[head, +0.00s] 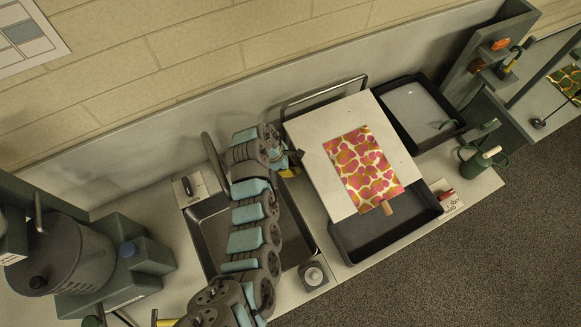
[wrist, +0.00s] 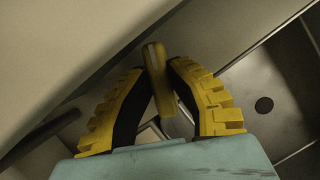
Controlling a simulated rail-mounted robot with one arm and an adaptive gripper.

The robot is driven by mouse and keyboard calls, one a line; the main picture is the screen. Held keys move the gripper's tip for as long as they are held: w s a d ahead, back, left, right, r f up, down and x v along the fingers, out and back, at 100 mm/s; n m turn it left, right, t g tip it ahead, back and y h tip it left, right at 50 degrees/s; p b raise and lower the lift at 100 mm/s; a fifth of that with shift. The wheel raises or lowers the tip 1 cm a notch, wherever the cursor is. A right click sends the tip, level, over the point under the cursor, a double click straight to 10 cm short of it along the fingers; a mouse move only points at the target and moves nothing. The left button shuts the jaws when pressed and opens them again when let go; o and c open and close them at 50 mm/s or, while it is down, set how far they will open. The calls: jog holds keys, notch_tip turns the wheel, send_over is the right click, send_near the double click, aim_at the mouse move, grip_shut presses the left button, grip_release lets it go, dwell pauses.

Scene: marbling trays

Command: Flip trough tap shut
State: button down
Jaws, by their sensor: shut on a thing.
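My gripper (head: 289,163) is at the back edge of the trough (head: 207,236), a sunken basin in the counter. In the wrist view its yellow fingers (wrist: 158,70) close in from both sides on a yellow tap lever (wrist: 154,56). The lever stands between the fingertips, and its lower end shows between the dark finger pads. In the head view my arm crosses the trough and hides much of it, and I cannot make out the tap lever clearly.
A pale board with a pink and yellow marbled sheet (head: 362,170) lies across a dark tray (head: 385,235) right of my gripper. Another dark tray (head: 459,133) stands behind. A grey pot (head: 70,262) is at left, and a green can (head: 476,166) at right.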

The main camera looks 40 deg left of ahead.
jog(key=n+t+y+p, duration=0.1)
jog(key=n, duration=0.3)
jog(key=shift+f+n, duration=0.1)
jog(key=shift+n, duration=0.2)
jog(key=shift+y, duration=0.3)
jog(key=c, duration=1)
grip_release()
jog(key=shift+o, duration=0.2)
jog(key=shift+v, duration=0.85)
jog(key=v, duration=1)
jog(key=shift+s, duration=0.1)
